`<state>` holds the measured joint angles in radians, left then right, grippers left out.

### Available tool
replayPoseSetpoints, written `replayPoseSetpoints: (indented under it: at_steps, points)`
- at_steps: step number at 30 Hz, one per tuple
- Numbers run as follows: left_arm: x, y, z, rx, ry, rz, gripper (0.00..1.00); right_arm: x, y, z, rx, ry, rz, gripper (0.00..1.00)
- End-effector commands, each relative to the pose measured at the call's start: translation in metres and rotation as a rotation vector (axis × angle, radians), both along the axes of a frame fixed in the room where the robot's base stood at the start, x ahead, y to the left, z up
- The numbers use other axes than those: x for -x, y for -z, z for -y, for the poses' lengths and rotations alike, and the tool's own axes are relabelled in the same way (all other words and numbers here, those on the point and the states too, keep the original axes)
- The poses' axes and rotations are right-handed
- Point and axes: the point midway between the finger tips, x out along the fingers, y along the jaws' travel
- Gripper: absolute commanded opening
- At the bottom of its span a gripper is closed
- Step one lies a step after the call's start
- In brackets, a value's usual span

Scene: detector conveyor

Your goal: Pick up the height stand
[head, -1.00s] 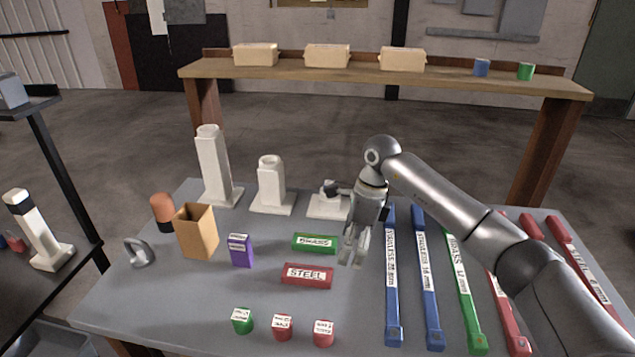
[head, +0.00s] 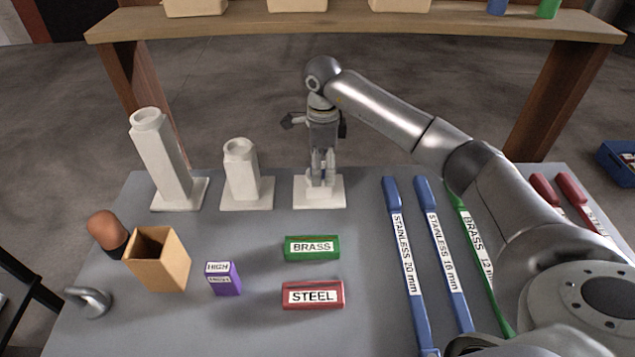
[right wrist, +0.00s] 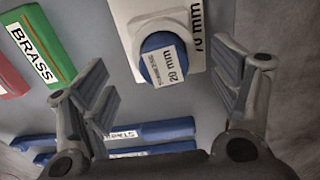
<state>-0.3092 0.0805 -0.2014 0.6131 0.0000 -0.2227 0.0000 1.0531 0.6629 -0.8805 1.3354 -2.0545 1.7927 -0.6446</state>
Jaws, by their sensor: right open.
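Three white height stands stand in a row at the back of the grey table: a tall one (head: 165,165), a medium one (head: 243,180) and a low one (head: 303,199). My right gripper (head: 322,180) points down over the low stand and hides most of its top. In the right wrist view my right gripper (right wrist: 162,75) is open, its fingers apart on both sides. Between and beyond them is the white stand (right wrist: 125,12), labelled 70 mm, with a round blue piece (right wrist: 155,44) marked 20 mm at its top. My left gripper is not in view.
Green BRASS (head: 312,254) and red STEEL (head: 312,302) blocks lie in front of the low stand. Blue bars (head: 408,270) lie to its right. A tan box (head: 160,270), a purple block (head: 224,286) and a metal ring piece (head: 90,302) are at left. A wooden shelf (head: 330,27) stands behind.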

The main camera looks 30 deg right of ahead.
Motion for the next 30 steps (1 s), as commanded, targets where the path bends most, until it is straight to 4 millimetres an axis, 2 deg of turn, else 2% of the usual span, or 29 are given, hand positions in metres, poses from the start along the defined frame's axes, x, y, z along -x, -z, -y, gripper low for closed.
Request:
replayPoseSetpoints:
  at_steps: [7, 11, 15, 23, 26, 30]
  points:
    - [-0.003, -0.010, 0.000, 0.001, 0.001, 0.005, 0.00, -0.001, 0.019, -0.003, -0.002, -0.001, -0.002, 0.82]
    - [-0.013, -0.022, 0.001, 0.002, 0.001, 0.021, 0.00, -0.004, 0.039, -0.006, -0.001, 0.001, -0.005, 0.82]
    - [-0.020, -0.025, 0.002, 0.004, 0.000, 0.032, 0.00, -0.005, 0.057, -0.005, -0.001, 0.001, 0.000, 0.82]
    - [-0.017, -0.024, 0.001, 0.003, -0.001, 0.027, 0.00, -0.006, 0.062, -0.005, 0.000, 0.000, 0.001, 0.82]
    - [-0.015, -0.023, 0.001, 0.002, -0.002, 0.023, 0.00, -0.006, 0.062, -0.005, 0.000, 0.000, 0.001, 0.73]
    - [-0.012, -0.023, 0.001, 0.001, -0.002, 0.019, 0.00, -0.006, 0.062, -0.005, 0.000, 0.000, 0.001, 0.55]
